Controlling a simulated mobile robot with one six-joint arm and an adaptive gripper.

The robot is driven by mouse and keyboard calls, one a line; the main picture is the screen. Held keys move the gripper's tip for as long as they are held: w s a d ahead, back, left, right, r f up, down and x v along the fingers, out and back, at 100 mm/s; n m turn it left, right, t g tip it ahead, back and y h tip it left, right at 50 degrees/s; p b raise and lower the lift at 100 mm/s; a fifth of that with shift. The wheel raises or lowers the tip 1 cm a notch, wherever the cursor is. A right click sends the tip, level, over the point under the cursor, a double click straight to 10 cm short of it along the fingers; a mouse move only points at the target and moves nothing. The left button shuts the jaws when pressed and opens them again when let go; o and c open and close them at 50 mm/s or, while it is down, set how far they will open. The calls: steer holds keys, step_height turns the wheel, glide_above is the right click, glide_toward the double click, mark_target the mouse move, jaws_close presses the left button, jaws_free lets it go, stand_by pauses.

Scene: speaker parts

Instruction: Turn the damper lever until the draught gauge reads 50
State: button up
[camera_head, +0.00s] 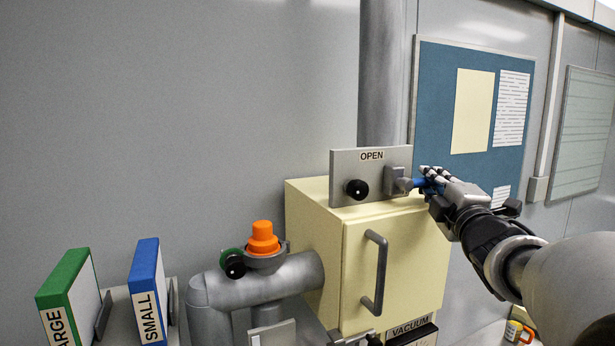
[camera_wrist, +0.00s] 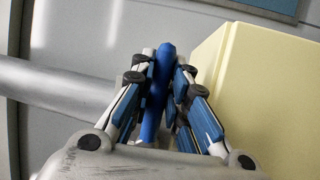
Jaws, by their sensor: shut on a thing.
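The damper lever has a grey hub (camera_head: 397,181) on a grey plate (camera_head: 382,158) marked OPEN, on top of a cream cabinet. Its blue handle (camera_head: 417,183) points right from the hub. My gripper (camera_head: 426,181) comes from the right and is shut on this handle. In the wrist view the blue handle (camera_wrist: 155,100) runs between the two fingers of my gripper (camera_wrist: 160,72). A round black knob-like part (camera_head: 357,189) sits on the plate left of the hub. I cannot make out a draught gauge face or reading in either view.
The cream cabinet (camera_head: 315,235) has a dark door handle (camera_head: 376,270) and a VACUUM label below. A grey pipe (camera_head: 380,70) rises behind the plate. An orange cap (camera_head: 262,238) tops grey pipework at left. Green (camera_head: 75,290) and blue (camera_head: 146,280) binders stand further left.

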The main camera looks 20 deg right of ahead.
jaws_close()
